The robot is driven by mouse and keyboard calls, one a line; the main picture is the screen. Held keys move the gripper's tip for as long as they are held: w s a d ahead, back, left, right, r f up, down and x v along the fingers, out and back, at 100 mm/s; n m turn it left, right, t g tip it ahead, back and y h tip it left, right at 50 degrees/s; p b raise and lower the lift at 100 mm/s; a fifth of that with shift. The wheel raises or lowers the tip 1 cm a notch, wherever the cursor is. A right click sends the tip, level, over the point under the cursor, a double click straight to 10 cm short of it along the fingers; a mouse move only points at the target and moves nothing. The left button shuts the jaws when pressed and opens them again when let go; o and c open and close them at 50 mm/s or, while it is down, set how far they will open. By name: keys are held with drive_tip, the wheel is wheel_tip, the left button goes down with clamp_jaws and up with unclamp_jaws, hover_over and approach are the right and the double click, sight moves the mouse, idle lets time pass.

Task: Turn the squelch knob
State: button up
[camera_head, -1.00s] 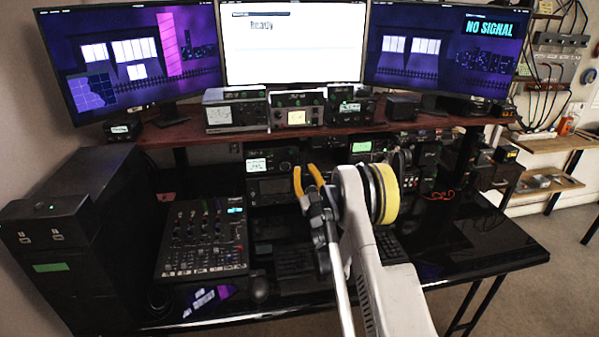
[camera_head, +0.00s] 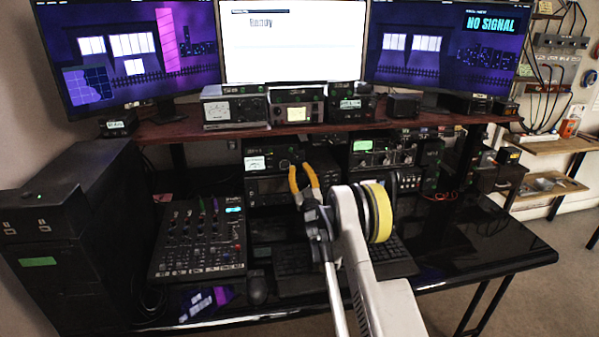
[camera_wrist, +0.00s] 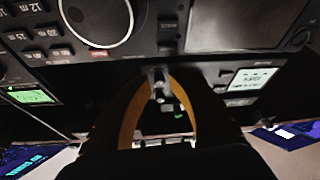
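My gripper (camera_head: 301,170) has two orange-yellow curved fingers. In the head view its tips are apart, in front of the radios under the shelf. In the wrist view the fingers (camera_wrist: 159,80) rise from the bottom and lean towards each other, with small dark and metallic knob-like parts (camera_wrist: 158,88) showing between them. Contact cannot be told. The lower radio (camera_head: 270,188) is behind the fingers. A large dark dial with a pale ring (camera_wrist: 95,18) is at the wrist view's upper left. No squelch label is readable, so I cannot tell which knob it is.
A radio with a green display (camera_head: 362,146) stands to the right. A mixer (camera_head: 200,238) lies left of my arm, with a keyboard (camera_head: 295,260) near it. The shelf (camera_head: 240,131) overhangs the radios. The desk's right part (camera_head: 475,240) is clear.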

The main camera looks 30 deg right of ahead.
clamp_jaws()
drive_tip(key=m+h, duration=0.2)
drive_tip(key=m, duration=0.2)
drive_tip(key=m+g+h, duration=0.1)
drive_tip(key=m+h, duration=0.1)
drive_tip(key=m, duration=0.2)
drive_tip(key=shift+a+g, duration=0.1)
drive_tip(key=shift+g, duration=0.2)
unclamp_jaws()
drive_tip(key=v, duration=0.7)
drive_tip(key=shift+s, duration=0.2)
